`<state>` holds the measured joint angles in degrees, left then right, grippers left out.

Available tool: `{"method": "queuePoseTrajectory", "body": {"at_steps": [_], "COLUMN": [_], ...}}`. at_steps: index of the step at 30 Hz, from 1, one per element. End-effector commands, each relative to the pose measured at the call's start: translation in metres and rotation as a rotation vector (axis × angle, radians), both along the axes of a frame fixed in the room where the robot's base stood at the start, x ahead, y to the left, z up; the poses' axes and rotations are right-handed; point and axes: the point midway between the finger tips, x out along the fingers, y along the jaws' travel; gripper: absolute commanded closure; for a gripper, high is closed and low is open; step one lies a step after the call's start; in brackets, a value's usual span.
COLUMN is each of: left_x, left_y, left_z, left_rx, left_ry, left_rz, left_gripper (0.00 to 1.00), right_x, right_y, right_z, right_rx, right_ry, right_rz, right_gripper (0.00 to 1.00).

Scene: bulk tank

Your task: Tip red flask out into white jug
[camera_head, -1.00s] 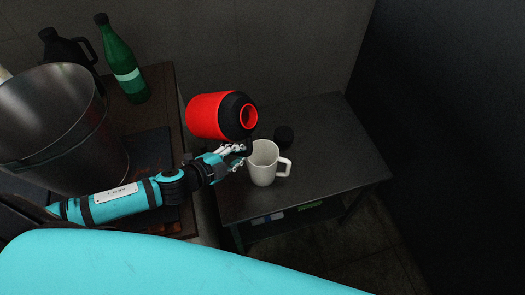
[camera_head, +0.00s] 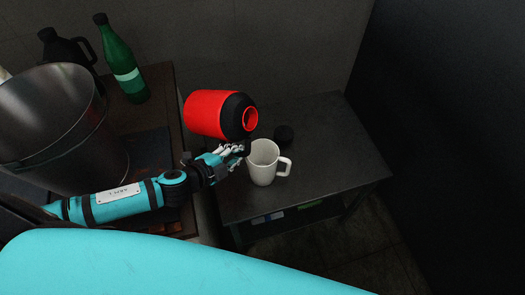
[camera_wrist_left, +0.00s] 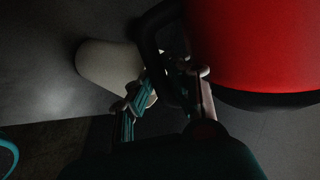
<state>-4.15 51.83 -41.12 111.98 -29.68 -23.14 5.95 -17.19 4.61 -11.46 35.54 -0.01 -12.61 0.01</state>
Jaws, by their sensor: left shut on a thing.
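The red flask (camera_head: 208,113) with a black collar is held in the air by my left gripper (camera_head: 239,150), which is shut on its black handle. It lies nearly on its side, its open mouth facing right and toward the camera, above and left of the white jug. The white jug (camera_head: 262,165) stands upright on the dark side table, its handle to the right. In the left wrist view the red flask (camera_wrist_left: 255,45) fills the upper right, and the white jug (camera_wrist_left: 108,65) shows partly behind the fingers. No liquid shows. My right gripper is not in view.
The dark side table (camera_head: 335,160) has free room right of the jug. A metal bucket (camera_head: 60,125), a green bottle (camera_head: 122,62) and a black jug (camera_head: 67,50) stand on the left table.

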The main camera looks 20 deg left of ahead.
Motion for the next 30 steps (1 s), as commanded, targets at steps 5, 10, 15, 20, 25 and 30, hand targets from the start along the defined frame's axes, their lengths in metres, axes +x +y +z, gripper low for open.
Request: {"method": "queuePoseTrajectory", "body": {"at_steps": [5, 10, 15, 20, 25, 30], "left_x": [0.002, 0.002, 0.002, 0.002, 0.002, 0.002], "left_y": [0.001, 0.002, 0.002, 0.001, 0.001, 0.0], "left_z": [0.001, -0.001, 0.001, 0.002, 0.002, 0.003], "left_rx": [0.027, 0.048, 0.069, 0.092, 0.113, 0.136], "left_ry": [-0.014, -0.019, -0.024, -0.029, -0.033, -0.04], "left_rz": [-0.002, -0.001, 0.002, 0.002, 0.004, 0.005], "left_gripper": [1.0, 1.0, 1.0, 1.0, 1.0, 1.0], "right_x": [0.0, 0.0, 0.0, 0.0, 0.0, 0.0], "right_y": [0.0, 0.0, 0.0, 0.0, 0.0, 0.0], "right_z": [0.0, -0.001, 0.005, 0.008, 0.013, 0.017], "right_rx": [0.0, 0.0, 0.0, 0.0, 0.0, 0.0], "right_ry": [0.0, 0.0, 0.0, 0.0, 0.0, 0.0], "right_rz": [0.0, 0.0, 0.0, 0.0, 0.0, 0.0], "right_gripper": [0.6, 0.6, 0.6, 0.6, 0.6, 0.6]}}
